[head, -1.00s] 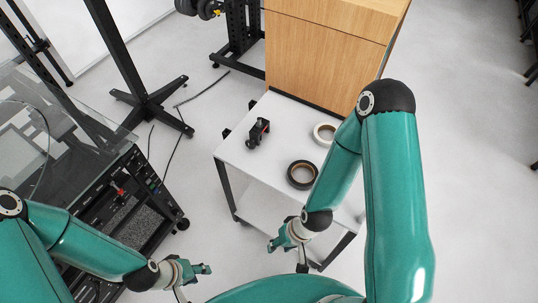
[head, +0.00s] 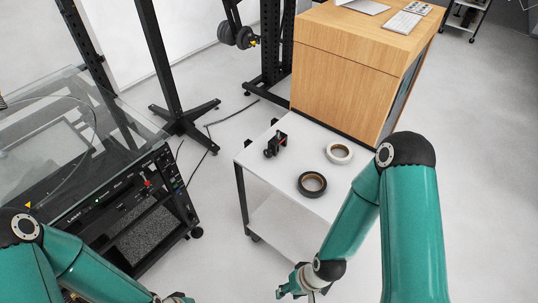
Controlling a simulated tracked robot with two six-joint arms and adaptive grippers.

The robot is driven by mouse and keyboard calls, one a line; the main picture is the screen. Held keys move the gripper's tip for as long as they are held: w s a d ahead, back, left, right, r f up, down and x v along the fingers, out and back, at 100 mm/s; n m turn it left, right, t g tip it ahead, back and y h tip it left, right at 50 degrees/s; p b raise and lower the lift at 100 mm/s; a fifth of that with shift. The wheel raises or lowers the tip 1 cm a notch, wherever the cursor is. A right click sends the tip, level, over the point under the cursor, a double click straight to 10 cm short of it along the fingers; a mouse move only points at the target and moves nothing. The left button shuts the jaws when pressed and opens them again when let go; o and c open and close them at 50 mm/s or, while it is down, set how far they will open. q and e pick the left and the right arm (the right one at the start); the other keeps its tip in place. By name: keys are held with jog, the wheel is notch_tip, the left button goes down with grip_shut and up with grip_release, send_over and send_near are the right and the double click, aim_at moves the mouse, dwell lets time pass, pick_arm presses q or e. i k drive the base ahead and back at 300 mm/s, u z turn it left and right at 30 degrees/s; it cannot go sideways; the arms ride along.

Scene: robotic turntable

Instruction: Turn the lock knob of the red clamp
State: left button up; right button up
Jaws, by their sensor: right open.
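My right gripper (head: 284,290) is open and empty at the bottom of the view, in front of the table and well apart from the device. My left gripper (head: 178,299) is mostly cut off by the bottom edge, left of the table, and its fingers are hidden.
A black tape roll (head: 312,184) and a white tape roll (head: 339,153) lie on the table, right of the device. A wooden cabinet (head: 345,75) stands behind it. A black machine with a glass top (head: 60,130) stands at left. Open floor lies between machine and table.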

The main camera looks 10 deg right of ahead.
aim_at(268, 152)
jog(key=u, duration=0.05)
jog(key=i, duration=0.9)
jog(key=z, duration=0.05)
